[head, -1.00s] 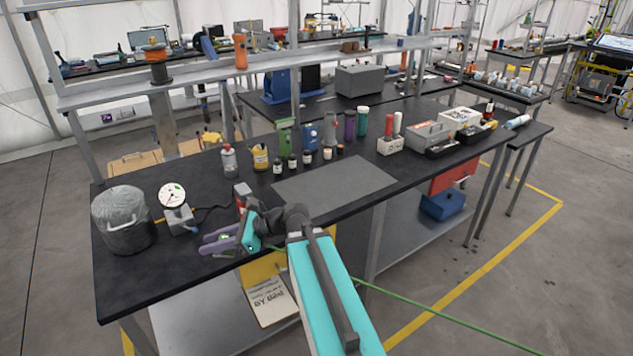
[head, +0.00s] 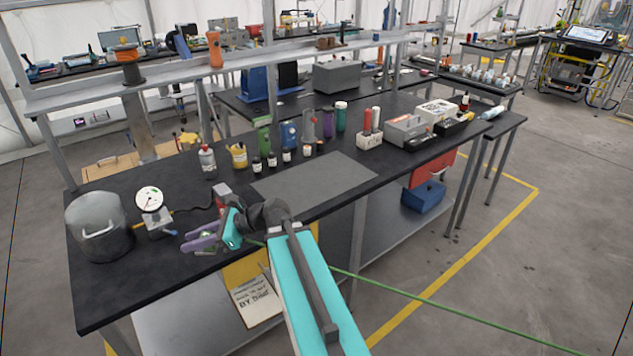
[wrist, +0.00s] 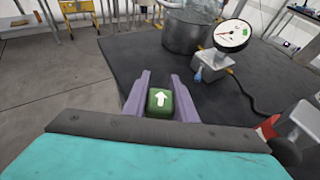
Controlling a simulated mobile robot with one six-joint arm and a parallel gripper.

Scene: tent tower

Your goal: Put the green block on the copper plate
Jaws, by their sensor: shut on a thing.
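My gripper (wrist: 159,84) has purple fingers and is shut on a green block (wrist: 159,101) with a white arrow on its face. The block sits between the two fingers in the wrist view. In the head view my gripper (head: 197,240) is over the near left part of the black table (head: 130,271), to the right of the grey pot and in front of the dial gauge. The block is hard to make out there. I cannot pick out a copper plate in either view.
A flat grey mat (head: 315,180) lies bare at the table's middle. Several bottles (head: 272,160) stand behind it. A white-based holder with red tubes (head: 369,139) stands farther right.

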